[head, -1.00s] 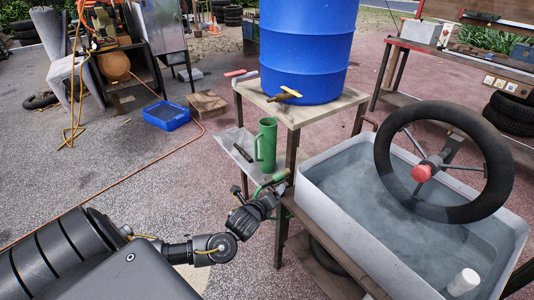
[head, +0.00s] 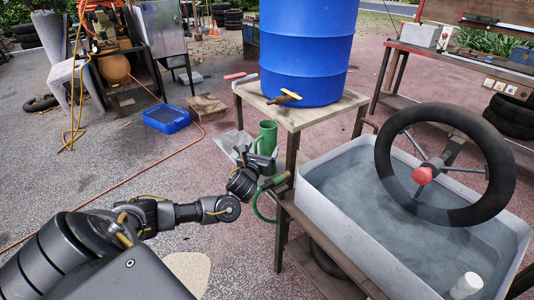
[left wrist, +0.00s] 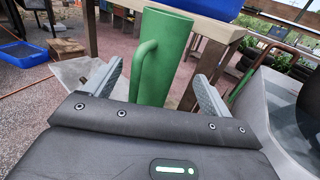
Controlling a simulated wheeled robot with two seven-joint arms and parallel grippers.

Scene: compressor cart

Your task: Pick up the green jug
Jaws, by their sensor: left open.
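The green jug (head: 267,136) stands upright on a low grey shelf beside the wooden stand, partly hidden behind my left gripper in the head view. In the left wrist view the jug (left wrist: 166,58) rises straight ahead, with its handle (left wrist: 141,66) towards the left. My left gripper (head: 254,158) is open and close in front of the jug. In the left wrist view its two fingers (left wrist: 158,82) stand apart, one to each side of the jug, with gaps visible. The jug's base is hidden behind the gripper body. My right gripper is not in view.
A blue barrel (head: 306,50) with a tap stands on the wooden stand (head: 298,114) above the shelf. A grey water tub (head: 312,192) with a steering wheel (head: 475,137) is at the right. A green hose loop hangs beside the gripper. A blue tray (head: 166,118) lies on the ground.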

